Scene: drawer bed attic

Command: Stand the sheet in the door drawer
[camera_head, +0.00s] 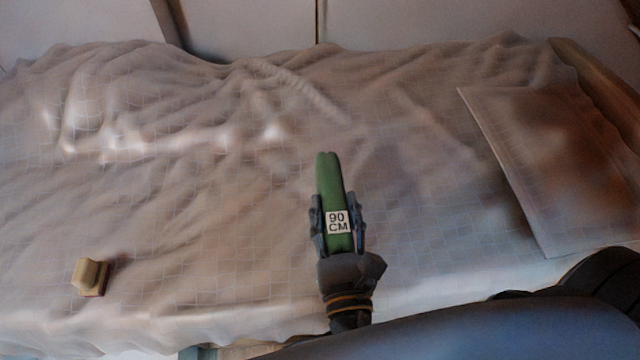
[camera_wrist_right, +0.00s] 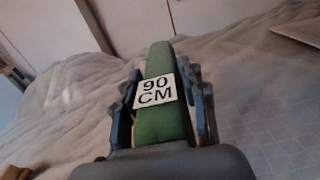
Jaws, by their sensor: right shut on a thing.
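The sheet (camera_head: 328,175) is a narrow green folded bundle with a white "90 CM" label. My right gripper (camera_head: 338,212) is shut on it, with a finger on either side. The sheet points away from me over the bed, and its far end sticks out past the fingertips. The right wrist view also shows the green sheet (camera_wrist_right: 160,62) between the two dark fingers, label facing the camera. I cannot tell how high it is above the bed. No drawer can be clearly made out. My left gripper is not in view.
A rumpled pale checked cover (camera_head: 230,220) spreads over the bed. A small tan block (camera_head: 90,277) lies at the near left. A flat brownish panel (camera_head: 560,165) lies at the right. Pale panels (camera_head: 250,25) stand behind the bed. The cover's middle is clear around the sheet.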

